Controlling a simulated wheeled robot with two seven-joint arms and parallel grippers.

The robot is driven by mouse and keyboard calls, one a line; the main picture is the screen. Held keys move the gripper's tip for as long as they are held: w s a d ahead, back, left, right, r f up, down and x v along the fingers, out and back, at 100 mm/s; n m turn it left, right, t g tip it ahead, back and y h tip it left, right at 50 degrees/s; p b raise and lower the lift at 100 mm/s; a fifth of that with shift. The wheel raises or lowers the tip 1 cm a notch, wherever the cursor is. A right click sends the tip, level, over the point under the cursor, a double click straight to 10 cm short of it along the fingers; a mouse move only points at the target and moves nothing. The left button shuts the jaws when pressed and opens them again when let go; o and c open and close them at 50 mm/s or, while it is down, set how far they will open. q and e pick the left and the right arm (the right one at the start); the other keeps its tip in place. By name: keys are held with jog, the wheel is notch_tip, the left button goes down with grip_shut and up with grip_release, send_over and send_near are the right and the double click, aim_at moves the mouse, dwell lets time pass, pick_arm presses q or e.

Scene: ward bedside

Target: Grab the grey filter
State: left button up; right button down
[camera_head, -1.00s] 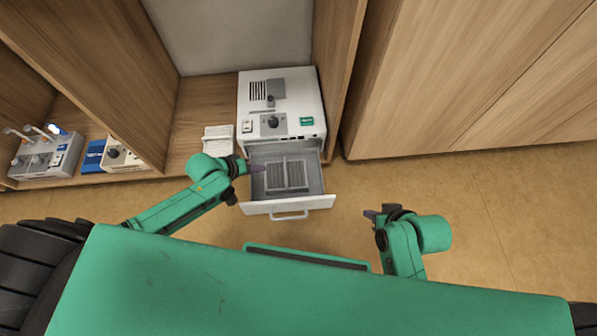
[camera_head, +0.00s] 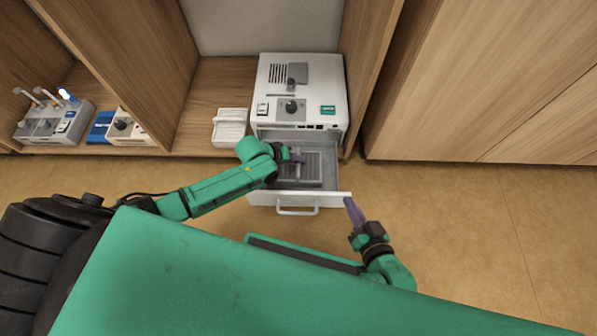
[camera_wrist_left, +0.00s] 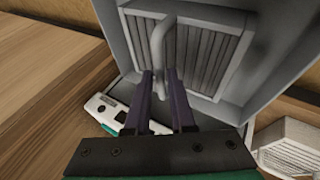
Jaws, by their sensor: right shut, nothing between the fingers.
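The grey filter (camera_head: 314,167) is a ribbed block in a pale frame, lying in the open drawer (camera_head: 340,178) of a white machine (camera_head: 334,95). In the left wrist view the filter (camera_wrist_left: 212,52) has a bent grey bar (camera_wrist_left: 158,50) in front of its ribs. My left gripper (camera_head: 297,156) is over the drawer at the filter's left part. In the left wrist view its purple fingers (camera_wrist_left: 161,76) are apart, with the bar showing between them; contact cannot be told. My right gripper (camera_head: 349,200) is shut and empty, outside the drawer's front right corner.
A white ribbed block (camera_head: 230,126) lies on the shelf left of the machine. A blue box (camera_head: 100,127), a beige device (camera_head: 130,128) and a grey device (camera_head: 52,124) stand further left. Wooden panels flank the machine. The floor at right is clear.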

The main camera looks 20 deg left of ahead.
pick_arm(q)
jog(key=shift+x, duration=1.2)
jog(key=shift+a+r, duration=0.1)
jog(key=shift+c, duration=0.4)
grip_shut()
